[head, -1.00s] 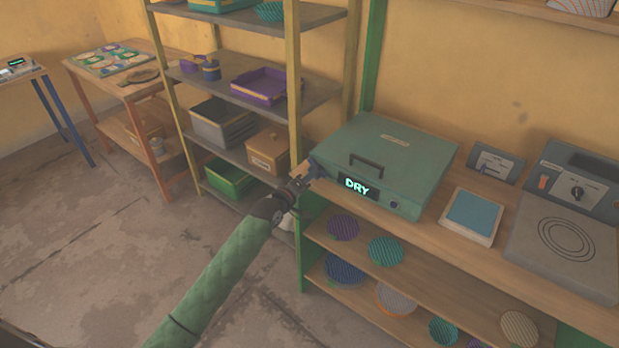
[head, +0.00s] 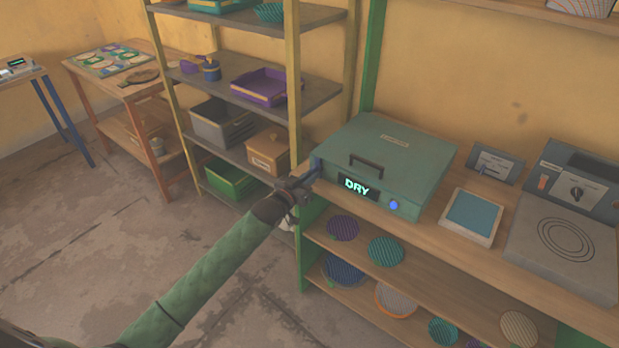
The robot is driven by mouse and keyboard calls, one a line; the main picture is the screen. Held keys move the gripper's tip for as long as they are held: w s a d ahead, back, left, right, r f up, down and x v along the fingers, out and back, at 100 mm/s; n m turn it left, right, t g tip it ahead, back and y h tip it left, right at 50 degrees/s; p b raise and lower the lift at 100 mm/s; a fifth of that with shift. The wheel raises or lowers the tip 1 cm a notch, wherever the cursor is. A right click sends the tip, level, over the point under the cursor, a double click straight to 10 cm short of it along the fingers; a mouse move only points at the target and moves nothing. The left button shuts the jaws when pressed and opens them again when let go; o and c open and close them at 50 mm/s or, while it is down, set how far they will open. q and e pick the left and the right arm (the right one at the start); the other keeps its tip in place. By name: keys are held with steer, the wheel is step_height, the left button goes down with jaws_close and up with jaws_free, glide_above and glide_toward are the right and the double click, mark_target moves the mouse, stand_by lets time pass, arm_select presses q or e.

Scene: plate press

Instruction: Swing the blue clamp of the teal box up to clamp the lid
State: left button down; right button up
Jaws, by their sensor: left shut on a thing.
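The teal box (head: 400,150) stands on the wooden bench with its lid down. Its front carries a dark display reading DRY, a black handle on the lid and a round button (head: 393,205) lit blue. The blue clamp (head: 316,168) shows as a small blue piece at the box's front left corner. My left gripper (head: 307,180) is at that corner, shut on the blue clamp; its fingers hide part of it. My right gripper is not in view.
A blue-topped pad (head: 473,216) and a grey hot plate device (head: 565,235) stand right of the box. A shelf rack (head: 296,100) rises close behind my left arm. Patterned discs lie on the shelves below the bench.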

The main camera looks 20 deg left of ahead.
arm_select(q)
steer(key=shift+f+m, duration=0.1)
steer(key=shift+m, duration=0.5)
steer(key=c, duration=1.4)
jaws_free()
steer(key=shift+c, duration=0.2)
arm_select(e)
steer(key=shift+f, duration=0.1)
